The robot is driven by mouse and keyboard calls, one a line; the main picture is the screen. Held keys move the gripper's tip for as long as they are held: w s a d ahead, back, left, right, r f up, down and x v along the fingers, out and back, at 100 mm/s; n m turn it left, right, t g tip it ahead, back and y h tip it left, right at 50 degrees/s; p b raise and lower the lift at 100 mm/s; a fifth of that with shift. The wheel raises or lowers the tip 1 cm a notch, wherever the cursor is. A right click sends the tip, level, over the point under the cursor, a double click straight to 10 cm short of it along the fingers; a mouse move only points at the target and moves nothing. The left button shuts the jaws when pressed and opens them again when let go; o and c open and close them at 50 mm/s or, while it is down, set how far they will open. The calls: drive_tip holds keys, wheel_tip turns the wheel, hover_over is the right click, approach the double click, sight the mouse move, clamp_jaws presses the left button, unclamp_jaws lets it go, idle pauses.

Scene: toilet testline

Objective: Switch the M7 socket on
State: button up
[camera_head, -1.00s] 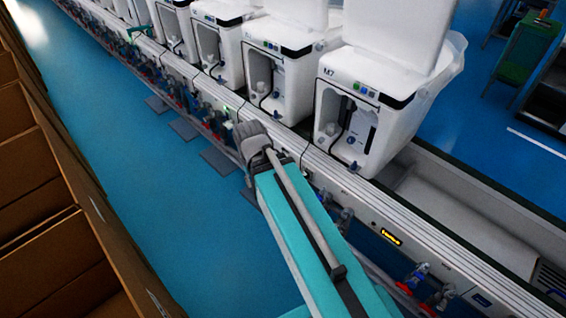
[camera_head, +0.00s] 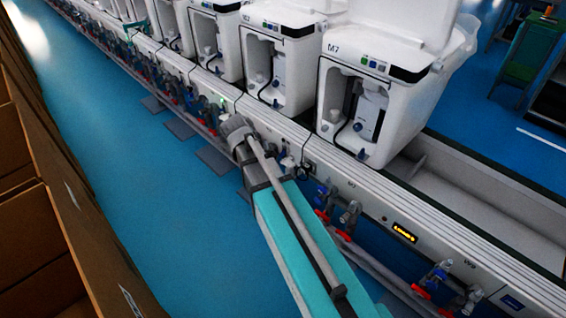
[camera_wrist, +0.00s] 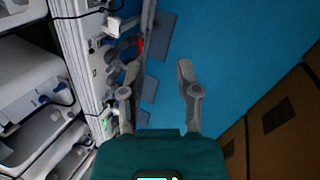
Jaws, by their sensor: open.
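The M7 unit (camera_head: 385,100) is a white toilet with its label on the front, standing on the line at the right of the head view. Below it, the pale front panel (camera_head: 345,184) of the rail carries an M7 mark. A small dark fitting (camera_head: 309,167) with a black cable sits at this panel's left end; I cannot tell its switch state. My gripper (camera_wrist: 158,72) is open and empty in the wrist view, over the blue floor beside the rail, its fingers apart.
More white units (camera_head: 278,60) stand along the rail to the left. Pipes and valves with red handles (camera_head: 338,213) stick out below the panel. A green light (camera_head: 222,101) glows farther along.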

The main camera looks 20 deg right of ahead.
drive_tip(key=w+d+f+n+t+h+b, duration=0.1)
drive_tip(key=w+d+f+n+h+b, duration=0.15)
drive_tip(key=w+f+b, duration=0.45)
drive_tip(key=w+d+f+n+h+b, duration=0.25)
drive_tip(key=w+f+n+b, duration=0.2)
drive_tip(key=f+b, duration=0.35)
drive_tip(key=n+t+h+b, duration=0.25)
drive_tip(key=n+b, duration=0.55)
drive_tip(key=b, duration=1)
approach(282, 153)
drive_tip(key=s+a, duration=0.1)
drive_tip(key=a, duration=0.3)
drive_tip(key=shift+s+d+r+h, duration=0.1)
drive_tip(key=shift+s+r+h, duration=0.1)
drive_tip(key=shift+r+h, duration=0.25)
drive_tip(key=b+x, duration=0.5)
drive_tip(key=x, duration=0.8)
drive_tip(key=shift+w+d+f, duration=0.1)
drive_tip(key=shift+d+f, duration=0.1)
drive_tip(key=shift+d, duration=0.1)
clamp_jaws()
